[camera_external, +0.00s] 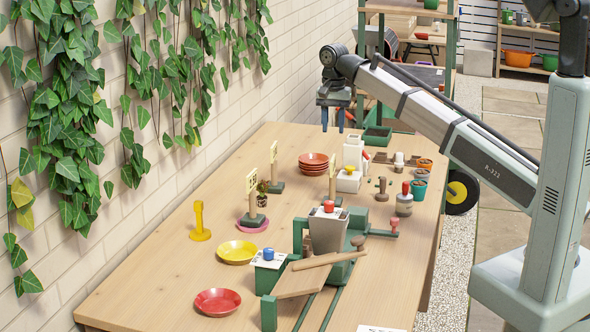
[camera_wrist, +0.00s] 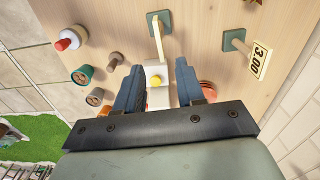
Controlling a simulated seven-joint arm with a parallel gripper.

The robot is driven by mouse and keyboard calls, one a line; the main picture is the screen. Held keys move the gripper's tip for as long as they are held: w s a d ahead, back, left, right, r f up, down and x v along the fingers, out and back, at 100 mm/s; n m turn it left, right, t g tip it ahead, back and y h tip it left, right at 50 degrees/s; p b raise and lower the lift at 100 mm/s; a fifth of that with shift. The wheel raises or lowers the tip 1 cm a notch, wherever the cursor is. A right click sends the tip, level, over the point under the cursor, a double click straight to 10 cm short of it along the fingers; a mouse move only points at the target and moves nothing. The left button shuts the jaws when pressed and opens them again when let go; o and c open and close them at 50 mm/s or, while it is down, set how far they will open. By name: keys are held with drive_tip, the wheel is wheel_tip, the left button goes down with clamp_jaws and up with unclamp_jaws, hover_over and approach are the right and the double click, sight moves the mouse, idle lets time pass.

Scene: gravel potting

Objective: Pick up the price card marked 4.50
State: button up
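Three price cards stand on wooden posts in the external view: a left card (camera_external: 251,184), a back card (camera_external: 273,153) and a right card (camera_external: 332,167). Their figures are too small for me to read surely. In the wrist view, one price card (camera_wrist: 260,60) reads 3.00; another post (camera_wrist: 157,40) rises from a green base, its card face not readable. I cannot tell which card is marked 4.50. My gripper (camera_external: 333,118) is open and empty above the table's far end, apart from the cards. It also shows in the wrist view (camera_wrist: 160,66), fingers spread.
A white block with a yellow knob (camera_wrist: 156,81) shows below my fingers. Stacked red saucers (camera_external: 313,161) stand between the back and right cards. A green-framed device with a grey hopper (camera_external: 327,232) fills the front. Pots (camera_external: 418,190) line the right edge.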

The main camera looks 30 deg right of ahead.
sight(333, 158)
drive_tip(key=shift+s+f, duration=0.15)
drive_tip(key=shift+f, duration=5.65)
clamp_jaws()
